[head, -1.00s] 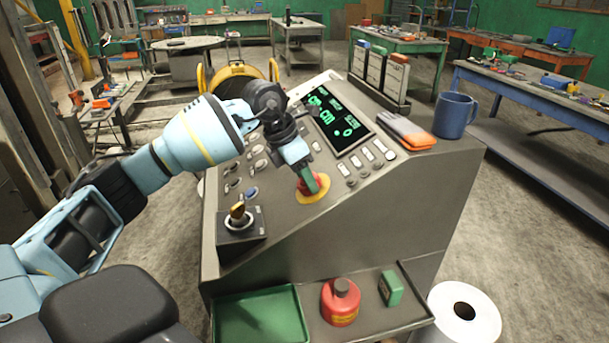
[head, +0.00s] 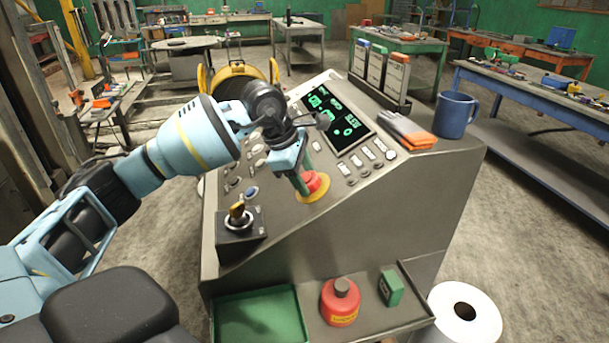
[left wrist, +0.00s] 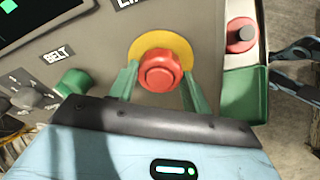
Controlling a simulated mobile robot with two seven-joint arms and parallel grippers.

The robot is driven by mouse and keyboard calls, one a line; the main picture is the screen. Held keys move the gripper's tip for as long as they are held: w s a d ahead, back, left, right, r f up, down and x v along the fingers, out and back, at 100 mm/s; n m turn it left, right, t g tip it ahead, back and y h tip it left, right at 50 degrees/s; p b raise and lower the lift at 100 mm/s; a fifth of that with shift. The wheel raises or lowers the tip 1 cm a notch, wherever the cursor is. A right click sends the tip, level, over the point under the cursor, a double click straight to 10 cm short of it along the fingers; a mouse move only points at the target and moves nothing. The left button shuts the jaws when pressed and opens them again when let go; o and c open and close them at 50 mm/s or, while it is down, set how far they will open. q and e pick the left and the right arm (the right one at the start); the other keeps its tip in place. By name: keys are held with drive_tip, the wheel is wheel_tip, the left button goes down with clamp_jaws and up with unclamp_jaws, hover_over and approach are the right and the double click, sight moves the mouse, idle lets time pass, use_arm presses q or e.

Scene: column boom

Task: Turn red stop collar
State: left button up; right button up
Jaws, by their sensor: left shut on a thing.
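The red stop collar (head: 317,181) sits on a yellow disc (head: 312,196) on the sloping face of the grey console. In the left wrist view the round red collar (left wrist: 160,71) is in the middle, over its yellow backing (left wrist: 160,46). My left gripper (head: 306,184) reaches down to it from above, with its green fingers one on each side of the collar. The left wrist view shows the same fingers (left wrist: 160,84) shut on the collar. In the head view one finger partly covers the collar's left side. I do not see my right gripper.
A blue mug (head: 455,115) and gloves (head: 408,130) rest on the console top. Below are a green tray (head: 262,318), a red can (head: 340,301) and a green box (head: 391,288).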

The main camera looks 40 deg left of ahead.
use_arm(q)
drive_tip(key=shift+d+f+m, duration=0.1)
drive_tip(key=shift+f+m, duration=0.1)
drive_tip(key=shift+m, duration=0.4)
drive_tip(key=o, duration=1)
drive_tip(key=shift+r, duration=0.2)
drive_tip(key=v, duration=0.7)
drive_tip(key=shift+s+r, duration=0.15)
drive_tip(key=shift+r, duration=0.1)
